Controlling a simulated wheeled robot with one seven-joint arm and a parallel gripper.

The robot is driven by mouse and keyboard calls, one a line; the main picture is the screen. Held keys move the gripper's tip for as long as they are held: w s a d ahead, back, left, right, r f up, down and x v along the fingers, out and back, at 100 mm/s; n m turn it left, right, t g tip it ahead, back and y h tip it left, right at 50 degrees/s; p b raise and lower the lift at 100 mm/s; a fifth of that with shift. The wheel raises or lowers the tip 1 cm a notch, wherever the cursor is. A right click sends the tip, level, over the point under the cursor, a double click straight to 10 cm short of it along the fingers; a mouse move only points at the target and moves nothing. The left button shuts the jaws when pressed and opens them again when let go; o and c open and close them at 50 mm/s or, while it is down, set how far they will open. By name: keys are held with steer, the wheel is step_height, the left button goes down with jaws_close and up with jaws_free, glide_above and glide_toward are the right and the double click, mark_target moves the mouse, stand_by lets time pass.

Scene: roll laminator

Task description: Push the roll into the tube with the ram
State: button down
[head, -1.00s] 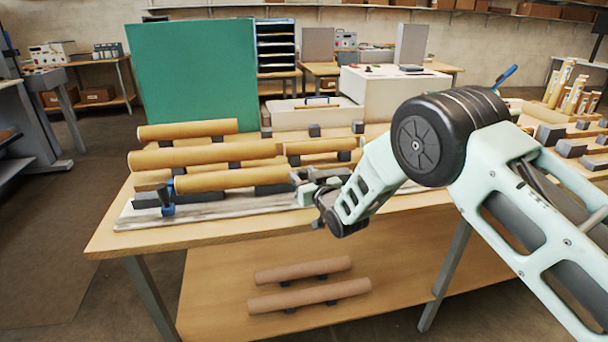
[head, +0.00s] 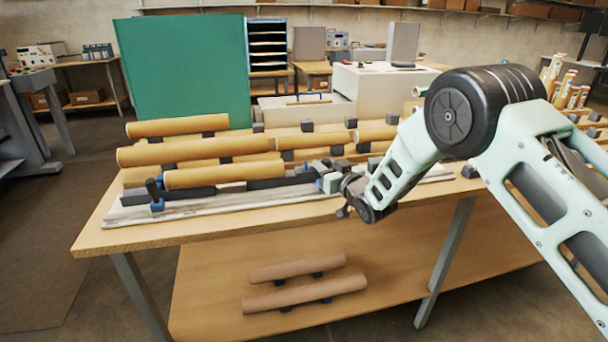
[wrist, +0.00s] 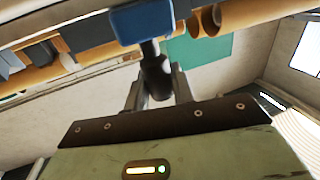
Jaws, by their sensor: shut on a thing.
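The front brown cylinder (head: 222,174) lies on dark supports over a long pale rail (head: 230,212) on the bench. I cannot tell which cylinder is the roll and which the tube. A blue piece with a dark upright handle (head: 156,195) stands at the rail's left end. My gripper (head: 346,194) is at the right part of the rail, right of that cylinder and apart from it. In the wrist view my fingers close around a dark knob (wrist: 156,76) joined to a blue block (wrist: 142,22), seemingly the ram's handle. The fingertips are partly hidden in the head view.
More brown cylinders (head: 195,151) lie behind on dark blocks. Two cylinders (head: 305,294) rest on the lower shelf. A green panel (head: 185,75) and a white machine (head: 385,90) stand behind. The bench's front strip at left is clear.

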steer(key=w+d+b, duration=0.2)
steer(key=w+d, duration=0.1)
steer(key=d, duration=0.9)
steer(key=w+d+b, duration=0.2)
steer(key=w+d, duration=0.2)
steer(key=d, duration=0.9)
steer(key=w+d+b, duration=0.1)
steer(key=w+d, duration=0.2)
steer(key=d, duration=0.9)
steer(key=shift+w+d+b, duration=0.35)
steer(key=shift+d+b, duration=0.05)
steer(key=shift+w+d+r, duration=0.15)
steer(key=shift+w+d, duration=0.05)
steer(key=shift+d, duration=0.4)
steer(key=shift+d, duration=0.1)
steer(key=c, duration=1.2)
jaws_free()
steer(key=shift+w, duration=0.1)
steer(key=b+v, duration=0.2)
steer(key=v, duration=1.5)
steer(key=shift+s, duration=0.25)
steer(key=shift+d, duration=0.1)
